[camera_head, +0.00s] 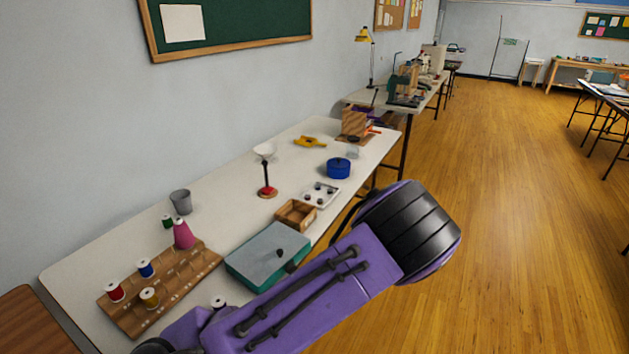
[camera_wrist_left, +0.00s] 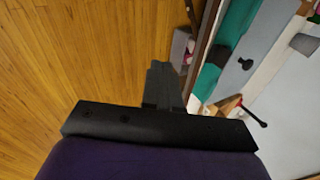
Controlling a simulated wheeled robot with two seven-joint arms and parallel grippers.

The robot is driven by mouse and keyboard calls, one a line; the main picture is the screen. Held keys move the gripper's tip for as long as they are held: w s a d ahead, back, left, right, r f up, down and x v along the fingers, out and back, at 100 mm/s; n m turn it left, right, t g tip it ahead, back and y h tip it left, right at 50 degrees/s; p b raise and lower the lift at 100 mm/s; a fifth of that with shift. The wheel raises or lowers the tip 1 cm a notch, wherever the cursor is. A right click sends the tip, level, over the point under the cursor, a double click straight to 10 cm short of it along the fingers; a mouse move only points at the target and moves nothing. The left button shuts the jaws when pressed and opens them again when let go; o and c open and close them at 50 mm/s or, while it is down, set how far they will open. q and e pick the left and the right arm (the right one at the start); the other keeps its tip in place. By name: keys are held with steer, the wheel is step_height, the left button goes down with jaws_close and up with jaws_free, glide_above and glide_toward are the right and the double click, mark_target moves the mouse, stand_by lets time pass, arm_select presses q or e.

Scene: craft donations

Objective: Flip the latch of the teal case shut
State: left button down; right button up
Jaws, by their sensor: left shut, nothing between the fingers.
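The teal case (camera_head: 262,254) lies on the near edge of the white table, its grey lid down flat with a small dark knob on top. In the left wrist view the teal case (camera_wrist_left: 238,22) is at the upper right. A dark grey latch (camera_wrist_left: 218,56) shows on its teal front side; I cannot tell how far it is turned. My left gripper (camera_wrist_left: 163,68) is shut and empty, off the table's edge, to the left of the latch and apart from it. In the head view my purple arm hides this gripper. My right gripper is not in view.
A wooden spool rack (camera_head: 160,287) stands left of the case. An open wooden box (camera_head: 296,214) and a white tray (camera_head: 320,194) lie beyond it. A blue pot (camera_head: 339,168) is farther back. The floor beside the table is clear.

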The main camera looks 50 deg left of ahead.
arm_select(q)
steer(key=d, duration=0.2)
steer(key=w+d, duration=0.1)
steer(key=d, duration=0.1)
steer(key=shift+d+b, duration=0.35)
step_height(320, 180, down, 7)
steer(key=s+d+t+h, duration=0.1)
steer(key=d+t+h, duration=0.1)
steer(key=t, duration=0.5)
steer(key=s+d+f+n, duration=0.1)
steer(key=s+f, duration=0.1)
steer(key=s, duration=0.6)
steer(key=s+d+f+n+g, duration=0.1)
steer(key=s+d+f, duration=0.1)
steer(key=s, duration=0.6)
steer(key=s+d+f+n+g, duration=0.1)
steer(key=s+f+n, duration=0.1)
steer(key=s, duration=0.6)
steer(key=shift+d+f, duration=0.4)
steer(key=shift+f, duration=0.2)
